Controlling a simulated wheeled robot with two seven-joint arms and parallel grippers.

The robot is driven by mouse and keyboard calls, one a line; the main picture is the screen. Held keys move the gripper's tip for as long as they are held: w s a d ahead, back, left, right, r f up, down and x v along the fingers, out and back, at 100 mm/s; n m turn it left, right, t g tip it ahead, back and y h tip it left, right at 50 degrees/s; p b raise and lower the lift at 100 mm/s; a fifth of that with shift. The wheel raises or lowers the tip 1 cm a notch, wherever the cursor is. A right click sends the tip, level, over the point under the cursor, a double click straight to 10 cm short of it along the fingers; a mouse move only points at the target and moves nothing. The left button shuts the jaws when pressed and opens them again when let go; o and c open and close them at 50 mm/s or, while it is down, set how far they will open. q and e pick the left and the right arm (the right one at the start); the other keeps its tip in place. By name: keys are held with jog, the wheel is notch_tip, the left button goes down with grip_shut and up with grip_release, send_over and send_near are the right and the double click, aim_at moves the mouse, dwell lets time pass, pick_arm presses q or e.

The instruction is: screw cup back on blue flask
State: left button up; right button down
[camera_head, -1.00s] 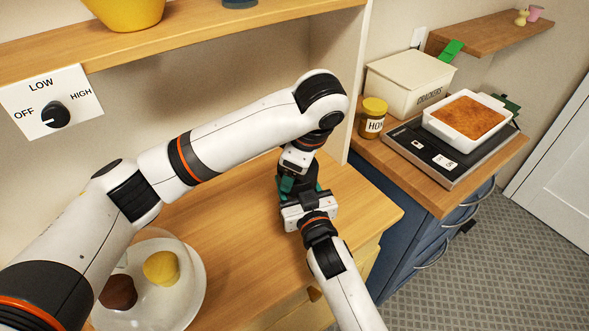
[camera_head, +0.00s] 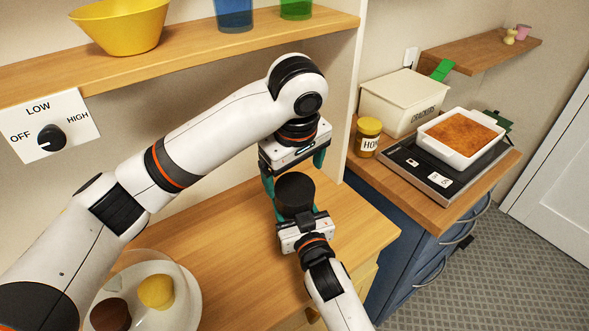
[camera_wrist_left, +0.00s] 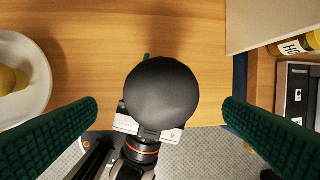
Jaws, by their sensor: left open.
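The black cup (camera_head: 295,192) is upright in the right gripper's grasp area, above the table's front part. It shows from above as a dark round top in the left wrist view (camera_wrist_left: 162,93). No blue of the flask shows; its body is hidden beneath the cup and behind the right gripper. My right gripper (camera_head: 297,222) comes from the front, its teal fingers around what is under the cup. My left gripper (camera_head: 294,172) is open and empty just above the cup, pointing down. In the left wrist view its fingers stand wide on both sides, clear of the cup.
A plate (camera_head: 185,300) with a yellow and a brown item lies on the wooden table (camera_head: 230,235) at left. A shelf (camera_head: 200,45) with a yellow bowl (camera_head: 120,25) runs above. A honey jar (camera_head: 368,138) and a baking dish (camera_head: 460,140) stand on the right counter.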

aim_at(293, 189)
dwell(0.4)
pick_arm(q)
jog(key=shift+x, duration=3.95)
jog(key=shift+c, duration=0.5)
jog(key=c, duration=0.9)
jog(key=m, duration=0.4)
jog(key=shift+m, duration=0.3)
jog(key=m, duration=0.3)
jog(key=shift+s+m, duration=0.1)
jog(key=shift+m, duration=0.2)
jog(key=shift+a+f, duration=0.15)
